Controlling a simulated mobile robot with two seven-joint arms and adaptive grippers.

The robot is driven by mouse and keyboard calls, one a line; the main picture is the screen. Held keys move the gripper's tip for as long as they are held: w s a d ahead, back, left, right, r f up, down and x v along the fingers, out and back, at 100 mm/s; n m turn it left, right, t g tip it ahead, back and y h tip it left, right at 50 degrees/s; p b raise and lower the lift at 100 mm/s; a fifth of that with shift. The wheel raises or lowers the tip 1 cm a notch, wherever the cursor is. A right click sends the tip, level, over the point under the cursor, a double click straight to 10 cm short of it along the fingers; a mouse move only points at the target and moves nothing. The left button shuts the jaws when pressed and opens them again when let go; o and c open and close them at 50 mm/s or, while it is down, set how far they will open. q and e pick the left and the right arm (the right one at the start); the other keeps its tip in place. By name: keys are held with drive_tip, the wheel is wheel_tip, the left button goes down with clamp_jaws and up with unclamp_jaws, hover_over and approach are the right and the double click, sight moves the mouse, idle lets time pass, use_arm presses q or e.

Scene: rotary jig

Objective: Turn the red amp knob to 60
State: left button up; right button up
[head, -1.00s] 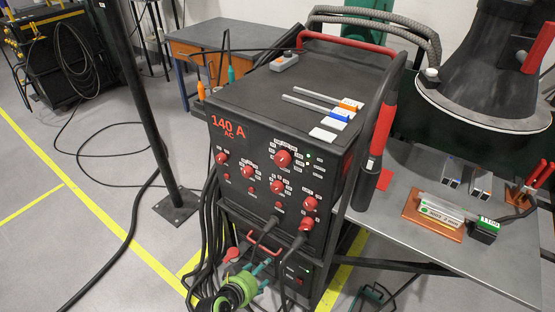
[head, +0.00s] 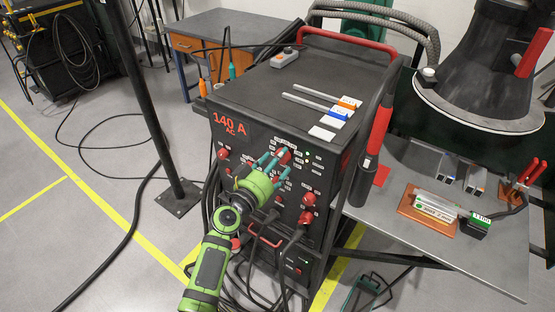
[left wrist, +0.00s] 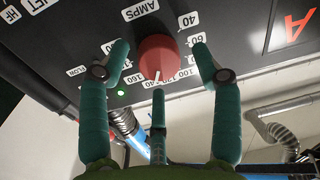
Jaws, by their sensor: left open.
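The red amp knob (head: 284,156) is at the upper middle of the black welder's front panel. In the left wrist view the knob (left wrist: 156,56) sits below the AMPS label, its white pointer toward the bottom of the picture, near the 140 mark. My left gripper (head: 274,165) is green with teal fingers and is at the panel in front of the knob. In the left wrist view its three open fingers (left wrist: 158,66) are spread around the knob; I see no clear contact. My right gripper is not in view.
Other red knobs (head: 309,199) sit close by on the panel, partly hidden by my gripper. Cables (head: 285,253) hang below. A torch with a red handle (head: 380,129) stands at the welder's right side. A grey side table (head: 468,258) holds small parts.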

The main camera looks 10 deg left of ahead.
use_arm(q)
drive_tip(key=shift+w, duration=0.25)
drive_tip(key=c, duration=1.1)
drive_tip(key=shift+r, duration=0.1)
drive_tip(key=shift+c, duration=0.2)
drive_tip(key=shift+r, duration=0.15)
